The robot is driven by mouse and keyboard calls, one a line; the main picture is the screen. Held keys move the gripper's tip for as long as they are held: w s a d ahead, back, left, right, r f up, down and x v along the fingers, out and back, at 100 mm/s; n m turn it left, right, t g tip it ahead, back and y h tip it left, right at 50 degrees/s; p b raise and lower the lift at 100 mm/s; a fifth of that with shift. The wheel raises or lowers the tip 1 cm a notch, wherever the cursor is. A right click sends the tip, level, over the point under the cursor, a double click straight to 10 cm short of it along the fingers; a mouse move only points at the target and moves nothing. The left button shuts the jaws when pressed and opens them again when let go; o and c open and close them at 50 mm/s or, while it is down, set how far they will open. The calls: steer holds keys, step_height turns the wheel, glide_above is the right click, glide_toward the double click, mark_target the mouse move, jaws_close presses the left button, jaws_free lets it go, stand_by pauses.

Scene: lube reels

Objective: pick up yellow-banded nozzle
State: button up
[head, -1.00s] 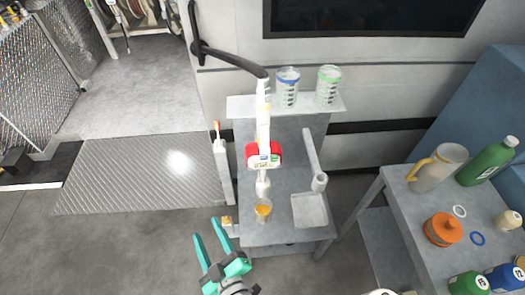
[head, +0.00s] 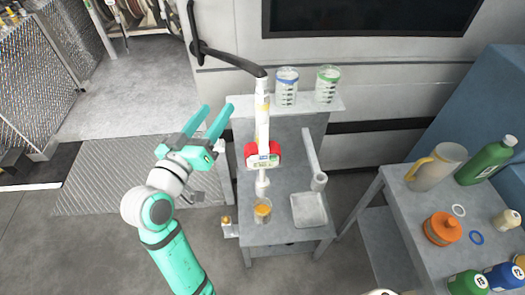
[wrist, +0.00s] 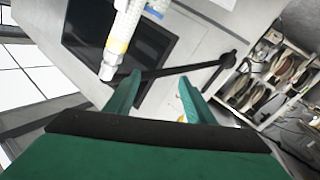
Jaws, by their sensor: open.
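The yellow-banded nozzle (head: 262,105) stands upright in the head view, pale with a yellow band, above a red-sided meter (head: 263,155) over the grey cart. In the wrist view the nozzle (wrist: 117,45) shows at upper left, its pale tip beside the left finger. My gripper (head: 218,108) is open, its two teal fingers apart and pointing up and right, to the left of the nozzle in the head view. The gripper (wrist: 160,78) has nothing between its fingers. A small yellow piece shows beside the right finger in the wrist view; I cannot tell what it is.
A black bar (head: 230,58) ends close to the nozzle's top. Blue-rimmed (head: 287,88) and green-rimmed (head: 327,85) beakers stand on the rear shelf. A cup with amber liquid (head: 263,211) and a tray (head: 309,210) are on the cart. A bottle table (head: 400,205) stands right.

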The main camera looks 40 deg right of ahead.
mark_target(258, 100)
steer(key=s+r+m+g+y, duration=0.2)
steer(key=s+r+m+g, duration=0.4)
steer(key=m+g, duration=0.15)
steer(key=shift+t+y, duration=0.3)
steer(key=shift+t, duration=0.05)
steer(key=x, duration=0.6)
steer(key=shift+d+r, duration=0.1)
steer(key=shift+r, duration=0.2)
steer(key=x, duration=0.4)
steer(key=shift+s+f, duration=0.15)
steer(key=shift+s, duration=0.05)
steer(key=shift+w+d+f, duration=0.2)
steer(key=shift+d, duration=0.35)
steer(key=shift+c, duration=0.7)
jaws_close()
